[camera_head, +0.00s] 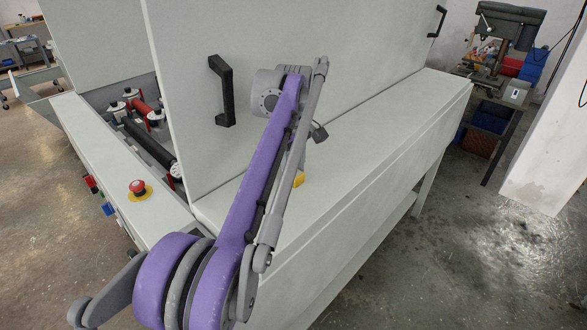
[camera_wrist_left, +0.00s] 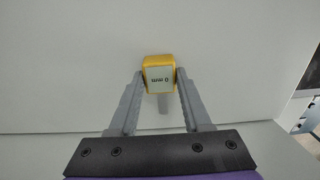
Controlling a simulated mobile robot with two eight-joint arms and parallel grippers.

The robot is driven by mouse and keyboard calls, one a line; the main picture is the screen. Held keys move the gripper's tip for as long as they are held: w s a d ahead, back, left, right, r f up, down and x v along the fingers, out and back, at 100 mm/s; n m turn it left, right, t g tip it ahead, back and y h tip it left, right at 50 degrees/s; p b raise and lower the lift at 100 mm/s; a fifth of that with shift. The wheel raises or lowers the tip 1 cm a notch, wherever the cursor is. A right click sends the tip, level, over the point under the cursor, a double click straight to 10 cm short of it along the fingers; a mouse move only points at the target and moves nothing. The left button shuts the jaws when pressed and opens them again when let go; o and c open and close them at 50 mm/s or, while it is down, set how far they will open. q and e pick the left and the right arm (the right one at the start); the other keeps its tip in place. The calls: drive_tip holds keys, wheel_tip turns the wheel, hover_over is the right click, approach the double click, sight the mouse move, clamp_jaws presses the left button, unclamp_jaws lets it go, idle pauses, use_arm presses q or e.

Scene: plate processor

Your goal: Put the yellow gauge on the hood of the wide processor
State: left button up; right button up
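The yellow gauge (camera_wrist_left: 159,74) sits between the fingertips of my left gripper (camera_wrist_left: 160,78) in the left wrist view, its "0 mm" display upside down. Both fingers appear to touch its sides. In the head view only a small yellow part of the gauge (camera_head: 298,180) shows beside my purple arm, in front of the white machine; the gripper's fingers are hidden there. The wide processor's white hood (camera_head: 180,90) has black handles, and a pale ledge (camera_head: 380,150) runs along its base. A plain white surface (camera_wrist_left: 70,60) lies behind the gauge; contact cannot be told. My right gripper is not in view.
A red emergency button (camera_head: 137,187) and coloured switches are on the machine's left side, near an opening with rollers (camera_head: 150,145). A drill press (camera_head: 505,30) stands at the back right. The floor (camera_head: 480,260) at right is clear.

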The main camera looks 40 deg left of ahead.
sight(293, 172)
use_arm(q)
drive_tip(key=o, duration=0.4)
drive_tip(key=shift+c, duration=0.2)
wheel_tip(293, 172, up, 12)
drive_tip(key=p, duration=0.3)
drive_tip(key=shift+r, duration=0.15)
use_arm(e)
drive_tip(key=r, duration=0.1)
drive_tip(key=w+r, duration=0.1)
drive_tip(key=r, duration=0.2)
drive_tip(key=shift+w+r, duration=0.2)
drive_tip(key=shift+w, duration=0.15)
use_arm(q)
drive_tip(key=shift+s, duration=0.1)
